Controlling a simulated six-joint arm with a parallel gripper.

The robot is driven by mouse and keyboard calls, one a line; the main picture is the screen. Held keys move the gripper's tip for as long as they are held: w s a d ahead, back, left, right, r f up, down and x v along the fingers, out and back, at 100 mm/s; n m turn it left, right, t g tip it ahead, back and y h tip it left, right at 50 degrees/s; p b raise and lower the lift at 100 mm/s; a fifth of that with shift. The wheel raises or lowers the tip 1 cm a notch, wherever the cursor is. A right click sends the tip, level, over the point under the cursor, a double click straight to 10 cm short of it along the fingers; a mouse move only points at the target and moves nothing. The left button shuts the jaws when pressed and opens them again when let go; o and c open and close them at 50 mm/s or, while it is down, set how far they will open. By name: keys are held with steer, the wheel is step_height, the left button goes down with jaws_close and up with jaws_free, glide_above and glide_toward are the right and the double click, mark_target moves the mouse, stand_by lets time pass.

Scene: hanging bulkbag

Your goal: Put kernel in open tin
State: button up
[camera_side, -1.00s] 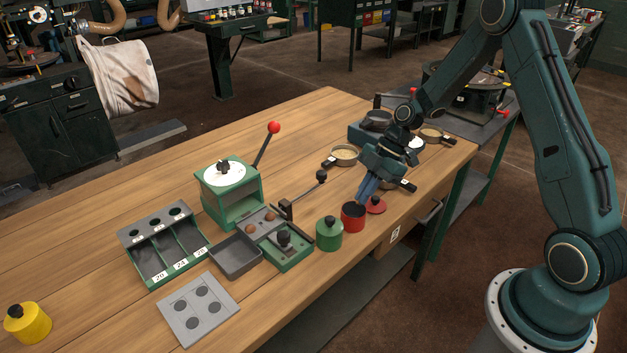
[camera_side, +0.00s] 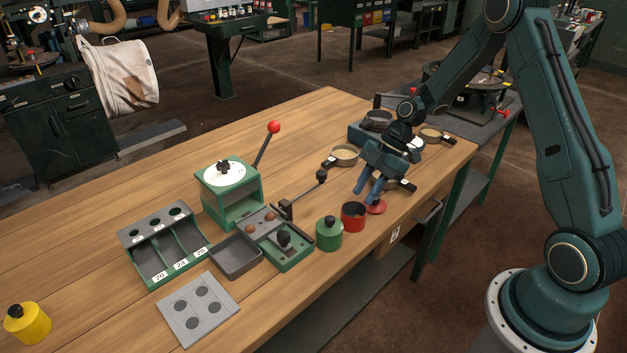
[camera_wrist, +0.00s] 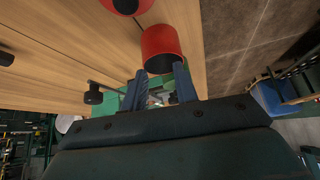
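The open tin (camera_side: 353,216) is red with a dark inside and stands upright near the front edge of the table. Its red lid (camera_side: 376,207) with a knob lies just to its right. My gripper (camera_side: 367,189) is above the tin and lid, its two blue fingers spread apart with nothing visible between them. In the wrist view, the red tin (camera_wrist: 161,46) shows just beyond my fingertips (camera_wrist: 163,78). I cannot make out a kernel in the gripper or in the tin. Two brown round pieces (camera_side: 263,221) sit on the green fixture to the left; whether either is the kernel is unclear.
A closed green tin (camera_side: 328,233) stands left of the red tin. Left of it are a green fixture (camera_side: 288,255), a grey tray (camera_side: 235,262) and a green press (camera_side: 232,197) with a red-knobbed lever. Round pans (camera_side: 343,157) lie behind my gripper.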

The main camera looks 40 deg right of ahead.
steer(key=v, duration=1.3)
steer(key=s+a+r+m+t+h, duration=0.1)
steer(key=s+a+r+m+h, duration=0.3)
steer(key=s+a+r+m, duration=0.5)
steer(key=s+a+r+m+t+h, duration=0.1)
steer(key=s+a+r+m, duration=0.1)
steer(key=s, duration=0.4)
steer(key=s+a+r+m+t+h, duration=0.1)
steer(key=s+a+r+m+t, duration=0.1)
steer(key=s+m, duration=0.2)
steer(key=s, duration=0.3)
steer(key=shift+s+r+m, duration=0.25)
steer(key=shift+r+m, duration=0.15)
